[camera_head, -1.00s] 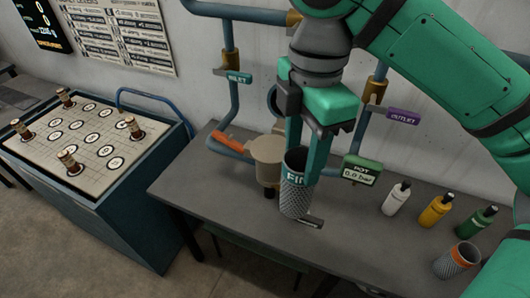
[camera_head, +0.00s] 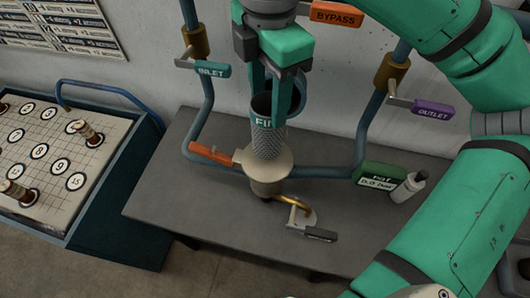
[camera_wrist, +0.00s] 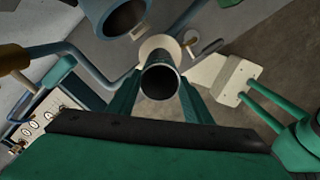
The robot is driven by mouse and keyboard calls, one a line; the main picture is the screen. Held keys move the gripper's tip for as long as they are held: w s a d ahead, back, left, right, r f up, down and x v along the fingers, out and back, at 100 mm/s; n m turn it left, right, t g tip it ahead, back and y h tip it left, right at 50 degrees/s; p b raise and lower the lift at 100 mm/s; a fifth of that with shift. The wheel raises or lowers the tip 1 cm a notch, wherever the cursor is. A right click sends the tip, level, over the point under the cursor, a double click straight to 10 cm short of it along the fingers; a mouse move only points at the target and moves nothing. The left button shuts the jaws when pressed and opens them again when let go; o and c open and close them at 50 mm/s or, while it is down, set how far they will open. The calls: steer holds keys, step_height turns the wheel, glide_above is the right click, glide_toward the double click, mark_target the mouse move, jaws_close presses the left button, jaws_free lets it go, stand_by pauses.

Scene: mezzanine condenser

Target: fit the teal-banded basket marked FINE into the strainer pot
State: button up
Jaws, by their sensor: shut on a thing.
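My gripper (camera_head: 275,88) is shut on the teal-banded basket (camera_head: 266,138), whose band shows part of the word FINE. The basket is a grey mesh cylinder, held roughly upright with its open mouth up. Its lower end overlaps the mouth of the beige strainer pot (camera_head: 265,184) in the head view. I cannot tell whether it is just above the pot or slightly inside. In the wrist view the basket (camera_wrist: 160,82) lies between the fingers, and the pot's pale flange (camera_wrist: 158,45) shows partly behind it.
Blue pipes carry the INLET handle (camera_head: 204,69), OUTLET handle (camera_head: 432,107) and orange BYPASS handle (camera_head: 336,15). A brass drain (camera_head: 291,202) is in front.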

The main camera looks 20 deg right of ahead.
mark_target(268, 113)
step_height(268, 113, down, 16)
steer(key=shift+r, duration=0.25)
steer(key=shift+s+f, duration=0.1)
steer(key=shift+f, duration=0.05)
stand_by(0.3)
steer(key=o, duration=1.4)
steer(key=shift+o, duration=0.2)
steer(key=shift+r, duration=6.2)
